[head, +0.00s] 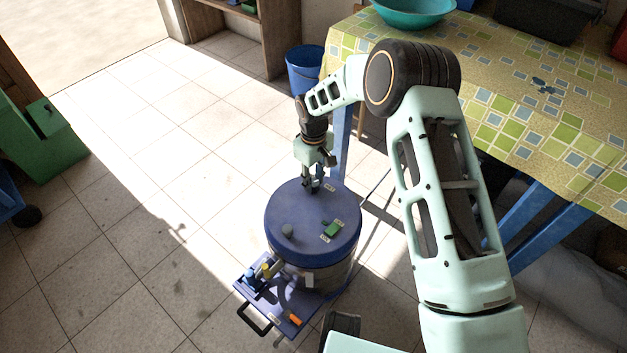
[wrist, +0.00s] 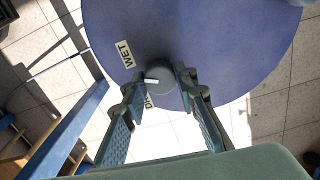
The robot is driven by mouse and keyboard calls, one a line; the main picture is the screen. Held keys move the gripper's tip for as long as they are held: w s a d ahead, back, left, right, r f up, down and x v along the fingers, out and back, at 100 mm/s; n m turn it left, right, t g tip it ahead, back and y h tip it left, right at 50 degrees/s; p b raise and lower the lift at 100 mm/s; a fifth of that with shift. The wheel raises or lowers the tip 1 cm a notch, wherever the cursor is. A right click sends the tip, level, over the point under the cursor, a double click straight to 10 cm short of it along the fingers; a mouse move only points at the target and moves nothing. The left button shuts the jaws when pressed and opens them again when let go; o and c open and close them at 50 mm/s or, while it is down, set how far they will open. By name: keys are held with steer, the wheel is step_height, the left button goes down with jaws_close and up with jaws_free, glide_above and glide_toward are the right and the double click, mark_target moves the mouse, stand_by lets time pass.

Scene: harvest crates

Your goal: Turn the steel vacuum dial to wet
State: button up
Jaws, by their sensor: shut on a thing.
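The steel vacuum (head: 335,277) stands on the tiled floor under a round blue lid (head: 300,205). My gripper (head: 313,187) points down at the lid's far edge. In the wrist view, the small grey dial (wrist: 160,80) sits near the lid's rim, between the fingers of my gripper (wrist: 159,80), which are shut on it. The dial's white pointer mark faces left, between the WET label (wrist: 125,53) and a second label (wrist: 147,101). That second label is partly hidden by a finger; only its first letters show. In the head view the gripper hides most of the dial.
A grey knob (head: 288,231) and a green switch (head: 332,230) also sit on the lid. A blue plate (head: 262,307) with a handle and small coloured parts is at the vacuum's front. A cloth-covered table (head: 500,90) stands right; a blue bucket (head: 303,70) is behind.

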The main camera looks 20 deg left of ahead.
mark_target(313, 182)
steer(key=shift+m, duration=1)
steer(key=o, duration=1.1)
steer(key=shift+o, duration=0.2)
steer(key=shift+r, duration=0.15)
step_height(313, 182, up, 12)
